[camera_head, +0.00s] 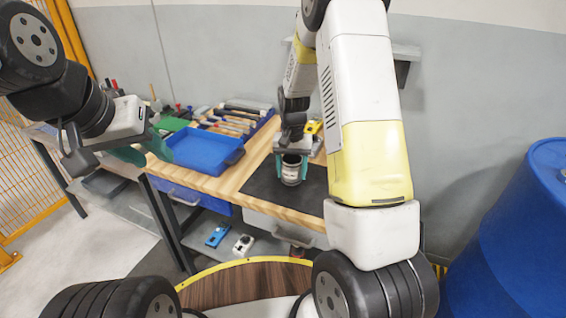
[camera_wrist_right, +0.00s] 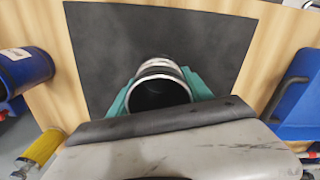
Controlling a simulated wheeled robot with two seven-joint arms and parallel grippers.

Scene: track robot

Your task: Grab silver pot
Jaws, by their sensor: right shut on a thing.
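The silver pot (camera_head: 291,172) is a small open cylinder with a pale label. It stands upright on the black mat (camera_head: 262,187) on the wooden workbench. In the right wrist view the pot (camera_wrist_right: 160,87) shows its dark inside and bright rim, with a teal finger on each side. My right gripper (camera_head: 291,165) is shut on the pot; in the head view its teal fingers flank it. I cannot tell whether the pot's base touches the mat. My left gripper (camera_head: 140,150) hangs at the left, away from the pot, and the gap between its fingers is unclear.
A blue tray (camera_head: 203,150) lies left of the mat, with a blue rack of tools (camera_head: 235,118) behind it. A yellow object (camera_head: 312,127) sits behind the pot. A blue barrel (camera_head: 520,235) stands at the right. Bare mat surrounds the pot.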

